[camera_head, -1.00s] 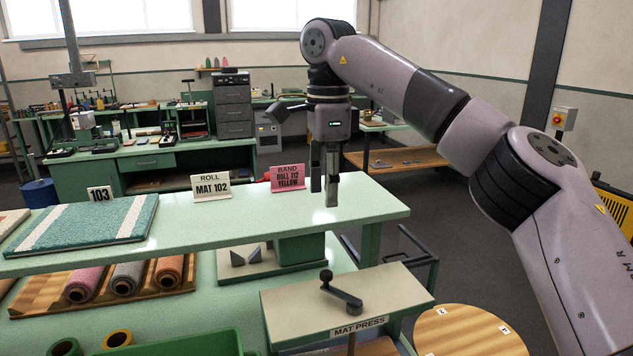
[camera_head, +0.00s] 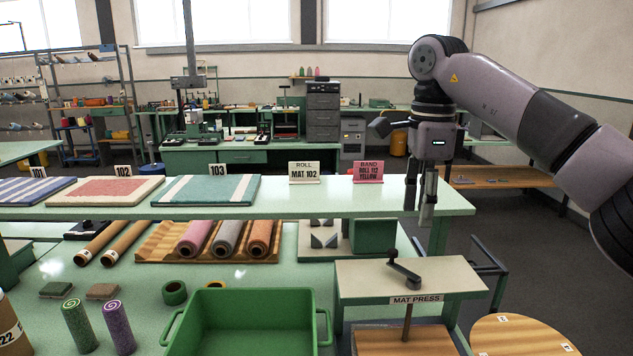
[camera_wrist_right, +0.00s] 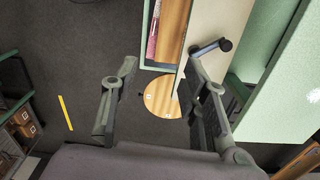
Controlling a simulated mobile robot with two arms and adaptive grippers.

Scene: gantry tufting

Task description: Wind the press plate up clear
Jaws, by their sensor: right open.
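The mat press has a cream top (camera_head: 365,277) with a "MAT PRESS" label. A dark crank handle (camera_head: 404,268) sits on it and also shows in the wrist view (camera_wrist_right: 210,47). A screw post (camera_head: 407,322) runs down from the top to a wooden surface (camera_head: 385,343), cut off by the lower picture edge. I cannot tell how high the press plate stands. My right gripper (camera_head: 418,205) hangs fingers down, open and empty, above the crank in the picture and apart from it. In the wrist view its fingers (camera_wrist_right: 160,80) are spread. My left gripper is not in view.
A raised green shelf (camera_head: 290,203) with mats and signs runs behind the press. A green bin (camera_head: 250,308) stands left of it, and a round wooden top (camera_head: 520,335) is at its right. Rolls lie on a wooden rack (camera_head: 160,245).

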